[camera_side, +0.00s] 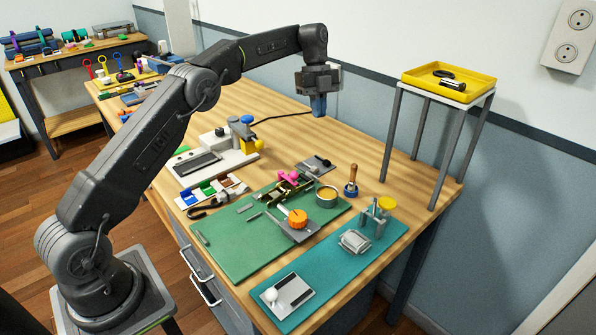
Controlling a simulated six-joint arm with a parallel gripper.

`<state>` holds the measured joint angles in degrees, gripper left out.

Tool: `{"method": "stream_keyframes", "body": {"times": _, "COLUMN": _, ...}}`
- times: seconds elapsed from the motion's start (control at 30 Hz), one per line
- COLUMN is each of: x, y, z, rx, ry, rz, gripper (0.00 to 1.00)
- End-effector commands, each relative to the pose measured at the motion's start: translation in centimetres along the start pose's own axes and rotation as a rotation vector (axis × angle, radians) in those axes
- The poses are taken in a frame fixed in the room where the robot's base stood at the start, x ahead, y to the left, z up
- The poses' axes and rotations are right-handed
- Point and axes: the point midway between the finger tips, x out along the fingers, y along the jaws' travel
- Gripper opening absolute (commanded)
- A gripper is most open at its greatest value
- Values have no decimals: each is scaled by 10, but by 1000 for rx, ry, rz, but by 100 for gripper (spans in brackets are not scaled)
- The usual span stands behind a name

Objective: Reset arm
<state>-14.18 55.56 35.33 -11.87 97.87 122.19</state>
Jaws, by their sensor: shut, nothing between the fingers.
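My gripper (318,105) hangs at the end of my raised arm, fingers pointing down. It is shut with nothing held, above the far part of the wooden workbench (360,140). It is clear of the objects on the bench. The arm reaches up from the lower left and bends over the bench.
A green mat (225,245) and a teal mat (335,275) carry small tools and fixtures. A white machine (215,150) stands behind them. A yellow tray (415,75) sits on a tall stand at right. The wall runs behind the bench.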

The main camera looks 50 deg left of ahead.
Motion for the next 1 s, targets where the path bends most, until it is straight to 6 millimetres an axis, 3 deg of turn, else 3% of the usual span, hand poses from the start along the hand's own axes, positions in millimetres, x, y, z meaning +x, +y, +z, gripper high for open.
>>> {"method": "stream_keyframes", "body": {"times": 0.03, "x": -17, "y": 5, "z": -14, "rx": -62, "ry": -21, "rz": -19, "gripper": 0}}
{"method": "stream_keyframes", "body": {"times": 0.2, "x": -56, "y": 32, "z": -60, "rx": -346, "ry": -82, "rz": -93, "gripper": 0}}
{"method": "stream_keyframes", "body": {"times": 0.37, "x": -80, "y": 70, "z": -103, "rx": -609, "ry": -116, "rz": -184, "gripper": 0}}
{"method": "stream_keyframes", "body": {"times": 0.5, "x": -89, "y": 112, "z": -138, "rx": -835, "ry": -122, "rz": -276, "gripper": 0}}
{"method": "stream_keyframes", "body": {"times": 0.77, "x": -73, "y": 200, "z": -192, "rx": -1234, "ry": -68, "rz": -462, "gripper": 0}}
{"method": "stream_keyframes", "body": {"times": 1.0, "x": -27, "y": 277, "z": -220, "rx": -1564, "ry": 58, "rz": -623, "gripper": 0}}
